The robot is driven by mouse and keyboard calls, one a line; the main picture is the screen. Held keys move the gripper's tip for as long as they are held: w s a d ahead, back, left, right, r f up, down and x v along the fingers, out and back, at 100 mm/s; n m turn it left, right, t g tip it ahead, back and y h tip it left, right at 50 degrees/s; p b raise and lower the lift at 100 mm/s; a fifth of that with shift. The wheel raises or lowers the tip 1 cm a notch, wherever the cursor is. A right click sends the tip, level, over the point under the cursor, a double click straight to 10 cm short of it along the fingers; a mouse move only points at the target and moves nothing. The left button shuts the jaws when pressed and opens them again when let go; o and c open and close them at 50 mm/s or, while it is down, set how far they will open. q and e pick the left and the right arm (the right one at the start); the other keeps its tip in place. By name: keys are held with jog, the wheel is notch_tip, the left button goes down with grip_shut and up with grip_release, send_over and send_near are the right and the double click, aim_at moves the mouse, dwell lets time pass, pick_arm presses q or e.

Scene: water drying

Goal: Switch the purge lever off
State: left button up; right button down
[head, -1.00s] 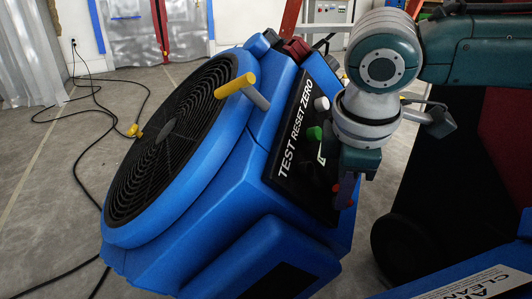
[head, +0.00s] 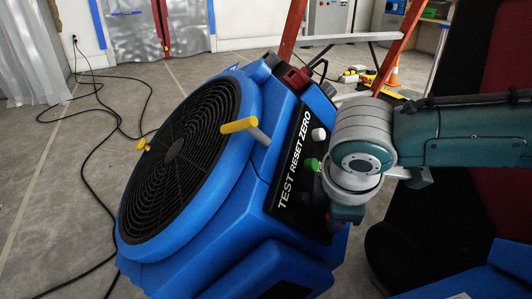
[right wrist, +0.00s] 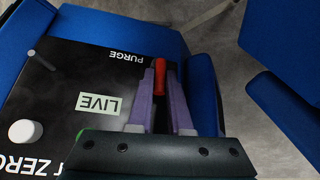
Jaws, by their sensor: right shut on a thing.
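The purge lever has a red tip (right wrist: 160,64) and stands beside the PURGE label (right wrist: 126,55) on the black control panel (right wrist: 80,70) in the right wrist view. My right gripper (right wrist: 161,84) is shut on the lever, its purple fingers on either side below the red tip. The lower part of the lever is hidden between the fingers. In the head view the panel (head: 282,190) is on the blue blower (head: 255,190), and my right wrist covers its near-right part. My left gripper is not in view.
A white knob (head: 318,134) and a green knob (head: 312,164) stand on the panel. A yellow-tipped peg (head: 239,126) sticks out by the fan grille (head: 180,165). A black cable (head: 90,150) lies on the floor. An orange ladder (head: 294,40) stands behind.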

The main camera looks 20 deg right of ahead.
jog(key=c, duration=0.8)
grip_release()
jog(key=shift+c, duration=0.2)
jog(key=shift+r, duration=0.1)
jog(key=p+v, duration=0.7)
jog(key=v, duration=0.2)
jog(key=shift+s+r+p, duration=0.15)
jog(key=shift+r+p, duration=0.2)
jog(key=shift+a, duration=0.15)
